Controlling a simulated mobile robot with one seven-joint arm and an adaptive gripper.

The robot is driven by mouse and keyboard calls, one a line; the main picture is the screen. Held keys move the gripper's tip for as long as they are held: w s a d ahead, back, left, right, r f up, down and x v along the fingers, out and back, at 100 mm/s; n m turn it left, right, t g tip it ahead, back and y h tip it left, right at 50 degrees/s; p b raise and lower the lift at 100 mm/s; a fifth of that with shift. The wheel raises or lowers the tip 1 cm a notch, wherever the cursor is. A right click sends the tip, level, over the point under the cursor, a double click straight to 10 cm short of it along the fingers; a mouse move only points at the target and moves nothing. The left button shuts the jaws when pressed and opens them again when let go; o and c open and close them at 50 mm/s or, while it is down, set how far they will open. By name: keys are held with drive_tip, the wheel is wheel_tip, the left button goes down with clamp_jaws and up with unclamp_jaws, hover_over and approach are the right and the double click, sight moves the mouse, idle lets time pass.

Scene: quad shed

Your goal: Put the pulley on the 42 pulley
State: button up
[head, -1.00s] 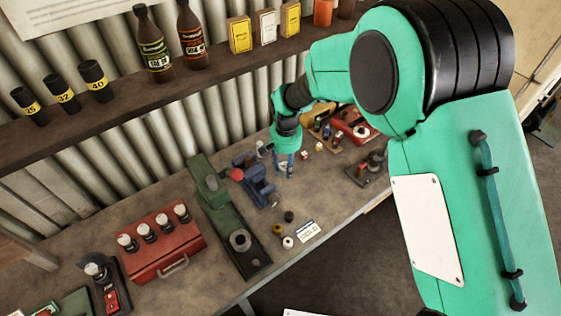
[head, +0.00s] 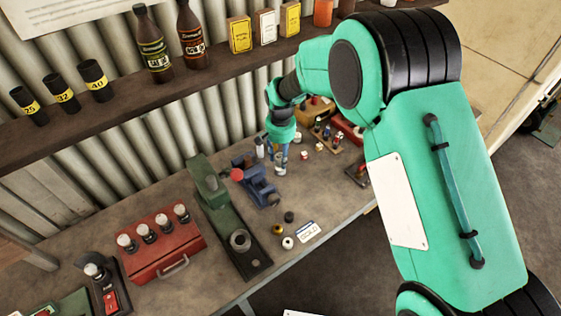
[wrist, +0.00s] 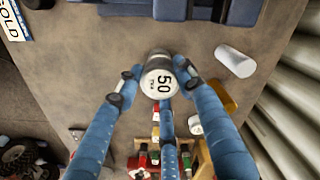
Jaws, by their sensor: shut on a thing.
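My gripper (head: 279,163) is over the bench, just right of the blue vise. In the wrist view its blue fingers (wrist: 152,95) are closed around a short pale cylinder with a grey rim, marked "50" (wrist: 161,82). This is the only thing in hand; I cannot tell whether it is the pulley. No "42" marking is readable in either view, so I cannot pick out the 42 pulley. Small round parts stand on the bench, a white one (head: 288,243) and a dark one (head: 289,217) among them.
The blue vise (head: 260,187) is close to my gripper. A white cylinder (wrist: 235,62) is beside the fingers. A wooden rack with small coloured pieces (head: 325,136) is to the right.

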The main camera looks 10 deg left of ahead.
sight(280, 157)
drive_tip(key=shift+f, duration=1.35)
drive_tip(key=shift+f, duration=0.1)
drive_tip(key=o, duration=1.2)
wheel_tip(280, 157, up, 12)
drive_tip(key=shift+r+p, duration=0.15)
drive_tip(key=shift+p, duration=0.25)
